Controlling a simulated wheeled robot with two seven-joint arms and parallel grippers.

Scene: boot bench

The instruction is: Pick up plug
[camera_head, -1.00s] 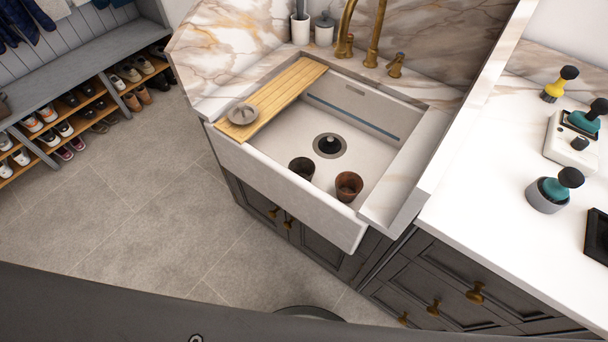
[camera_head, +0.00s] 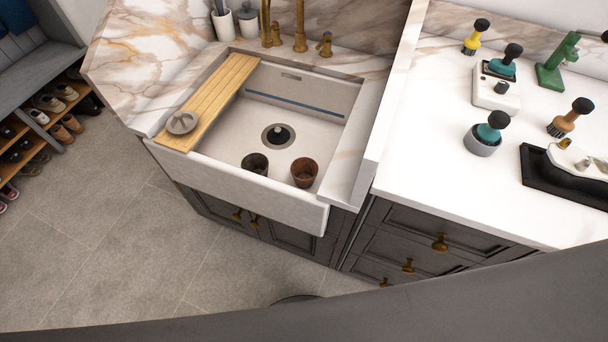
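A dark round plug-like piece (camera_head: 279,133) sits in the metal drain ring at the middle of the white sink (camera_head: 225,147). A grey round disc with a raised middle (camera_head: 182,122) lies on the near end of the slatted wooden board (camera_head: 212,95) across the sink's left side. I cannot tell for sure which of the two is the plug. Neither of my grippers shows in the view.
A dark pot (camera_head: 255,163) and a brown pot (camera_head: 304,172) stand near the sink's front wall. Brass taps (camera_head: 299,30) rise behind it. The white counter (camera_head: 440,150) at right holds several brushes and a black tray (camera_head: 540,172). Floor (camera_head: 120,230) is open at left.

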